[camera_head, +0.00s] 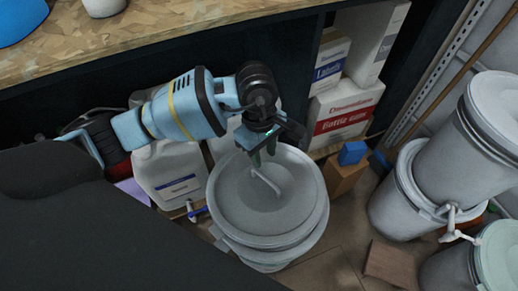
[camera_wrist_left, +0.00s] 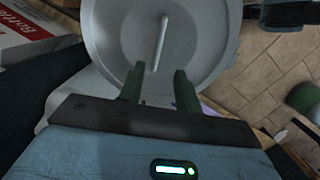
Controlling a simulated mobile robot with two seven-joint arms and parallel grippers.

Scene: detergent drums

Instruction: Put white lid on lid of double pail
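A round white lid (camera_head: 290,205) with a thin bar handle (camera_head: 265,183) rests on top of a light grey pail (camera_head: 265,257) in the middle of the head view. The lid also fills the top of the left wrist view (camera_wrist_left: 205,40), with its handle (camera_wrist_left: 160,42) upright in the picture. My left gripper (camera_head: 263,155) is above the far part of the lid, close to the handle. Its two fingers (camera_wrist_left: 158,85) are apart with nothing between them, and the handle is ahead of the gap. Two pails are stacked at right, an upper one (camera_head: 475,140) on a lower one (camera_head: 398,205). My right gripper is not visible.
A white jug (camera_head: 170,170) stands left of the middle pail. Boxes (camera_head: 345,108) and a small blue block (camera_head: 352,152) are behind it. A pale green lid (camera_head: 498,255) is at lower right. A wooden worktop (camera_head: 150,40) runs along the back.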

